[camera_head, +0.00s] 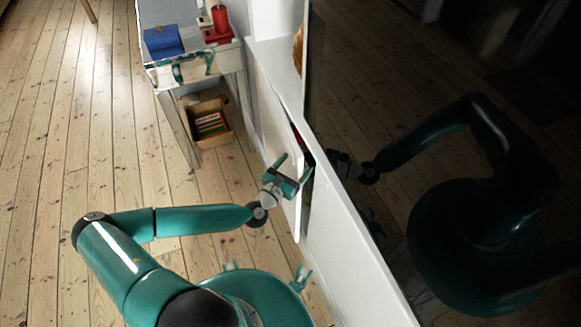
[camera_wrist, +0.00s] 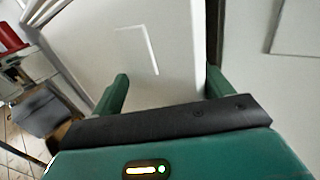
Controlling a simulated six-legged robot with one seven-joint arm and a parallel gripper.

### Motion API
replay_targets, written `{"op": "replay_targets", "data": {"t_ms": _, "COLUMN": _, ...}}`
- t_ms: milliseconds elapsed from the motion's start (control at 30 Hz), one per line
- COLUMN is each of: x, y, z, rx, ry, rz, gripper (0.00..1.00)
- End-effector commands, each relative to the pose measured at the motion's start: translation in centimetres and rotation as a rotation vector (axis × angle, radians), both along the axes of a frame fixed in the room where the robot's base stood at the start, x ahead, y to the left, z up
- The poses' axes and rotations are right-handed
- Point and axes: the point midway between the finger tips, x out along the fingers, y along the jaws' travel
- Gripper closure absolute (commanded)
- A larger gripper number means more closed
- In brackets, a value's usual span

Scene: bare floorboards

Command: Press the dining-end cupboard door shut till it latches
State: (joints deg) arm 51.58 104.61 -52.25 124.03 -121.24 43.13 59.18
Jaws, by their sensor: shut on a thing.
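The white cupboard door (camera_head: 297,222) stands ajar from the long low white cabinet (camera_head: 345,250), with a dark gap behind it. My gripper (camera_head: 296,160) is at the door's free edge, with one finger on each side of the panel. In the wrist view the door (camera_wrist: 170,35), with a raised rectangular outline on its face, fills the space between the fingers of my gripper (camera_wrist: 168,78). The gripper is shut on the door. The latch cannot be made out, and the inside of the cupboard is mostly hidden.
A large dark glossy panel (camera_head: 450,75) above the cabinet reflects my arm. At the far end, a small table (camera_head: 205,66) bears a blue box (camera_head: 163,41) and a red object (camera_head: 220,20). A wooden crate (camera_head: 225,137) stands beneath it. The floorboards (camera_head: 60,130) at left are clear.

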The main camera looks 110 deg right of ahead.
Motion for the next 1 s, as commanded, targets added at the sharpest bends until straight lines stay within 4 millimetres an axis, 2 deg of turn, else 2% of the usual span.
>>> {"op": "replay_targets", "data": {"t_ms": 167, "x": 0.0, "y": -0.2, "z": 0.1, "rx": -0.006, "ry": 0.000, "rz": 0.002, "gripper": 0.62}}
{"op": "replay_targets", "data": {"t_ms": 200, "x": 0.0, "y": -0.2, "z": 0.1, "rx": -0.006, "ry": 0.000, "rz": 0.002, "gripper": 0.25}}
{"op": "replay_targets", "data": {"t_ms": 267, "x": 0.0, "y": -0.2, "z": 0.1, "rx": -0.005, "ry": 0.000, "rz": 0.003, "gripper": 0.37}}
{"op": "replay_targets", "data": {"t_ms": 300, "x": 0.0, "y": -0.2, "z": 0.1, "rx": -0.005, "ry": 0.000, "rz": 0.003, "gripper": 0.39}}
{"op": "replay_targets", "data": {"t_ms": 567, "x": 0.9, "y": 0.3, "z": 0.1, "rx": -0.004, "ry": 0.000, "rz": 0.004, "gripper": 0.42}}
{"op": "replay_targets", "data": {"t_ms": 767, "x": 4.0, "y": 2.4, "z": 0.1, "rx": -0.002, "ry": -0.002, "rz": 0.000, "gripper": 0.62}}
{"op": "replay_targets", "data": {"t_ms": 1000, "x": 8.6, "y": 5.2, "z": 0.0, "rx": -0.002, "ry": -0.003, "rz": 0.001, "gripper": 0.62}}
